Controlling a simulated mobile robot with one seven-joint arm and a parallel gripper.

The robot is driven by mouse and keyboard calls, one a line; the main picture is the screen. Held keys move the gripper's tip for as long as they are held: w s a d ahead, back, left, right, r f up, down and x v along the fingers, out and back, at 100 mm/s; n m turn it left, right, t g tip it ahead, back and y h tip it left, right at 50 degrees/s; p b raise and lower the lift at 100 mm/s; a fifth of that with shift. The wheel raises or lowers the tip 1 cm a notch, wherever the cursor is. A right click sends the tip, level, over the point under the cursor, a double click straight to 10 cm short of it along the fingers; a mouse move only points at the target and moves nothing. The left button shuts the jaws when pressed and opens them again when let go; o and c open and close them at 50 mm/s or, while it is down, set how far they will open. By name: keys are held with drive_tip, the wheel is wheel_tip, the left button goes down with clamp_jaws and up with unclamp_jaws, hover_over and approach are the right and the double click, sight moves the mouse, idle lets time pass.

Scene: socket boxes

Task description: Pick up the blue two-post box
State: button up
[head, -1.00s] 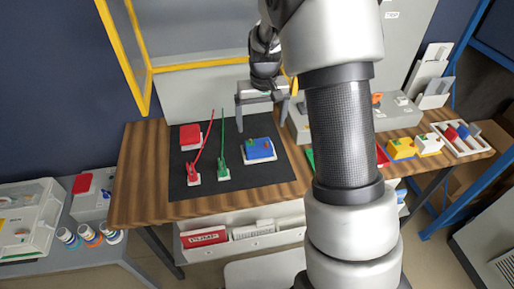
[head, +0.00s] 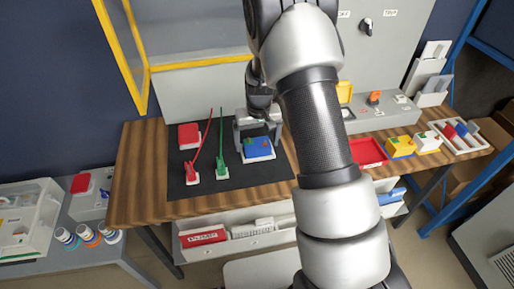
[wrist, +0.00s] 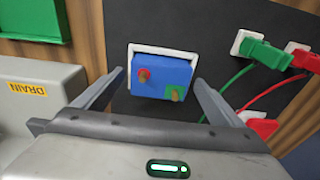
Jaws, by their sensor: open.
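The blue two-post box (head: 257,148) sits on a white base at the right side of the black mat (head: 205,195). In the wrist view the blue box (wrist: 160,75) shows a red post and a brass-coloured post on a green patch. My gripper (head: 258,135) is just above and behind the box in the head view. Its fingers are open and empty. In the wrist view the gripper (wrist: 160,88) has one finger to each side of the box, with gaps and no visible contact.
A red plug (head: 190,170) and a green plug (head: 222,170) with upright cables stand left of the box. A red box (head: 189,135) is behind them. A red tray (head: 368,152) lies farther right.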

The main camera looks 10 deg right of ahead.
sight(257, 144)
drive_tip(key=shift+c, duration=0.5)
drive_tip(key=c, duration=1)
drive_tip(key=shift+o, duration=0.2)
drive_tip(key=shift+r, duration=0.15)
wheel_tip(257, 144, up, 10)
drive_tip(key=shift+s, duration=0.1)
